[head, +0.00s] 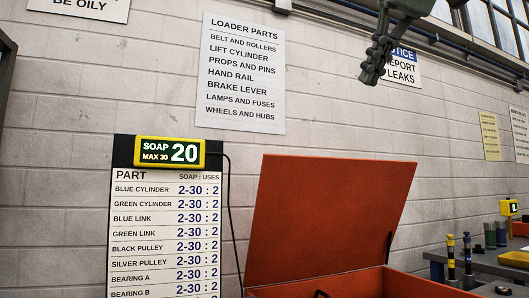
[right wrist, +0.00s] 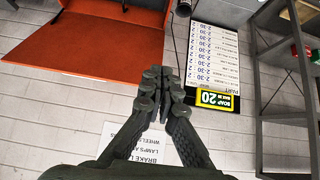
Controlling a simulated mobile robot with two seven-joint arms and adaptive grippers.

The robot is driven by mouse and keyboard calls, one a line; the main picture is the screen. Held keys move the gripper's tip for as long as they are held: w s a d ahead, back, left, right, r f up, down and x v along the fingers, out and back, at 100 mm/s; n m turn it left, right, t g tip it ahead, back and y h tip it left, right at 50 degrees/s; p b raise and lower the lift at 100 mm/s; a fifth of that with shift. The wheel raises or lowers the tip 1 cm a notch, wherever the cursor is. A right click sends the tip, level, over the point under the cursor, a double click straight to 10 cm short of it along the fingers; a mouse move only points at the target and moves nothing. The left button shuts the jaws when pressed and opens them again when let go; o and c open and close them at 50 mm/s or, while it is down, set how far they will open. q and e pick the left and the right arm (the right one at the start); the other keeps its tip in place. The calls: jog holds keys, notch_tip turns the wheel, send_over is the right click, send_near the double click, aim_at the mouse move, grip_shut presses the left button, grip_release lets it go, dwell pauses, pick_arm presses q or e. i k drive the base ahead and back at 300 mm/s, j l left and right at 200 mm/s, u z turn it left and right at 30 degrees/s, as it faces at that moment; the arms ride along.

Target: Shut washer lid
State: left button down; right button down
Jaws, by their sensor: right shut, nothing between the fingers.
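An orange-red lid (head: 330,215) stands raised and tilted back on an orange box (head: 385,285) at the lower middle of the head view. The lid also shows in the right wrist view (right wrist: 75,53), at the upper left. My right gripper (head: 369,78) hangs in the air at the top of the head view, above the lid and apart from it. In the right wrist view its fingers (right wrist: 160,72) are together with nothing between them. Most of the box's inside is hidden in the head view. My left gripper is not in view.
A parts board (head: 166,235) with a yellow soap display (head: 170,152) reading 20 stands left of the lid. A bench (head: 490,262) with several small parts is at the right. Grey shelving (right wrist: 285,50) shows in the right wrist view. The air around the lid is clear.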

aim_at(314, 216)
jog(key=i+j, duration=0.35)
jog(key=i, duration=0.2)
jog(key=i+j, duration=0.3)
jog(key=i, duration=0.2)
